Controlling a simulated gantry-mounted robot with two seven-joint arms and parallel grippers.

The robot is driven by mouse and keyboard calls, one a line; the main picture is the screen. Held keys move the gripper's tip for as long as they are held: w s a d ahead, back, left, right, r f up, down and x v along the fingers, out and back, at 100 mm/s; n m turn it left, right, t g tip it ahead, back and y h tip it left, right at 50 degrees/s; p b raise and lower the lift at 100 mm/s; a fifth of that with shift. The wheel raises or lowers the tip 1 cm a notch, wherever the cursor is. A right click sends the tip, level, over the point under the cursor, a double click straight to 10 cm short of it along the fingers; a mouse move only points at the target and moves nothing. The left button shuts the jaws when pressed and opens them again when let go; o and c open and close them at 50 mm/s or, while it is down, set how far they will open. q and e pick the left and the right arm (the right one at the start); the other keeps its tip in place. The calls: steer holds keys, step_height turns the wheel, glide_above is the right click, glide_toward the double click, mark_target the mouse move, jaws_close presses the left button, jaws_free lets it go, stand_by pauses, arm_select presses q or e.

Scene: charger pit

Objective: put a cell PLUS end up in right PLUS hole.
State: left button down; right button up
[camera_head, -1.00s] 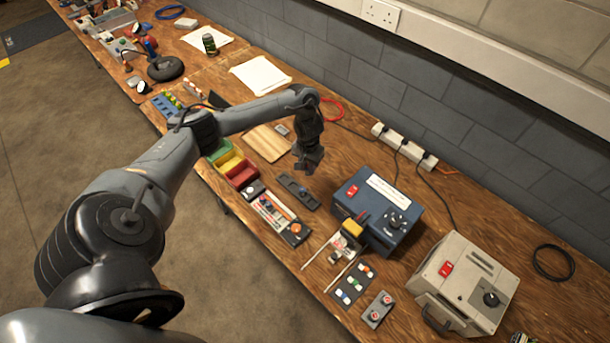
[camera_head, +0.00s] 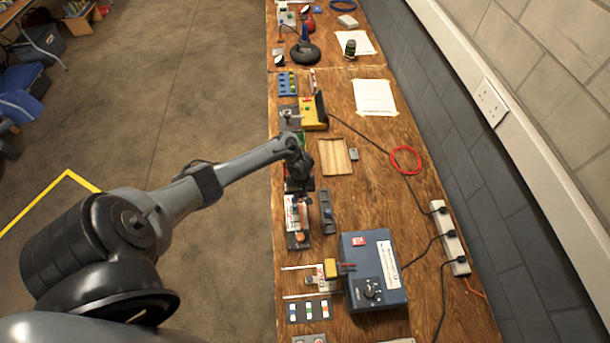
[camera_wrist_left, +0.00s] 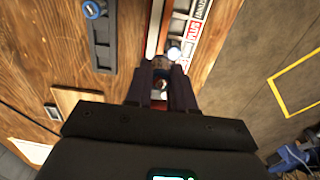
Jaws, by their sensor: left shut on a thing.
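The charger (camera_head: 297,216), a narrow board with a white label panel and an orange-red round part at its near end, lies along the bench's left edge. In the wrist view a red PLUS label (camera_wrist_left: 194,30) shows on the charger, beside a pale round part (camera_wrist_left: 174,53). My left gripper (camera_head: 299,186) is low over the charger's far end. In the wrist view the left gripper (camera_wrist_left: 161,78) is shut on a small cell (camera_wrist_left: 162,86), mostly hidden between the fingers; its PLUS end cannot be told. The holes are hidden or unclear. My right gripper is out of view.
A dark grey holder (camera_head: 327,214) with a blue round part lies just right of the charger. A wooden tray (camera_head: 334,157) and a yellow device (camera_head: 312,115) are farther back. A blue box (camera_head: 373,270) with knob stands nearer.

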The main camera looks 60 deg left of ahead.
arm_select(q)
steer(key=shift+s+d+f+b, duration=0.25)
steer(key=shift+s+f+b, duration=0.3)
steer(key=shift+f+b, duration=0.7)
steer(key=shift+s+d+f+b, duration=0.3)
steer(key=shift+s+f+b, duration=0.3)
steer(key=shift+f+b, duration=0.6)
steer(key=shift+s+d+f+b, duration=0.25)
steer(key=shift+s+f+b, duration=0.3)
steer(key=shift+f+b, duration=0.7)
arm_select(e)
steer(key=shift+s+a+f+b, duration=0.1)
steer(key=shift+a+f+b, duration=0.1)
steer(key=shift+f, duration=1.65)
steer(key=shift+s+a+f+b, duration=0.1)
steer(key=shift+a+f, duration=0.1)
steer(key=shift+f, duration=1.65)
arm_select(q)
steer(key=shift+f, duration=0.35)
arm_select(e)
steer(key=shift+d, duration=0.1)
arm_select(q)
steer(key=shift+p, duration=0.55)
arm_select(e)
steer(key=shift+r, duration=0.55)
